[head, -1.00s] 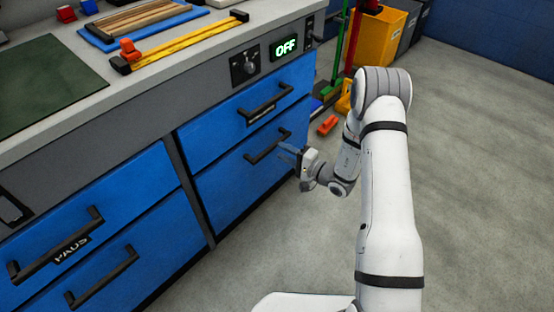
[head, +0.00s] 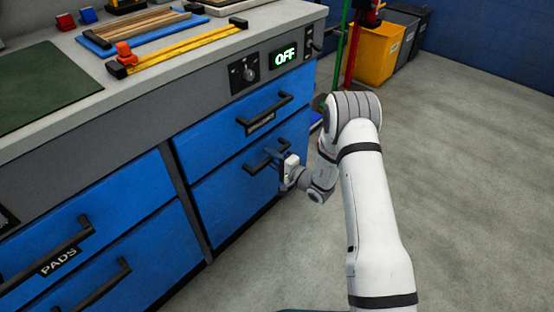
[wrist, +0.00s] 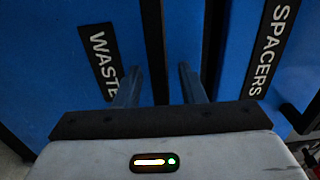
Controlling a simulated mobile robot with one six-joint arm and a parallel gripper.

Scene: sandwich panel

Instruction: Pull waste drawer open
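The waste drawer (head: 225,203) is the lower blue drawer on the right of the cabinet in the head view, and it looks shut. Its dark bar handle (head: 249,167) is partly covered by my gripper (head: 273,157). In the wrist view the WASTE label (wrist: 99,55) is at left and the handle (wrist: 152,35) runs down the middle. My gripper's two fingers (wrist: 160,70) are open, one on each side of the handle. A gap shows on the right side of the handle; contact on the left cannot be told.
The spacers drawer (head: 220,127) is directly above, with its own bar handle (head: 265,112). The pads drawer (head: 100,220) is to the left. The floor (head: 460,180) at right is clear; bins (head: 376,52) stand behind.

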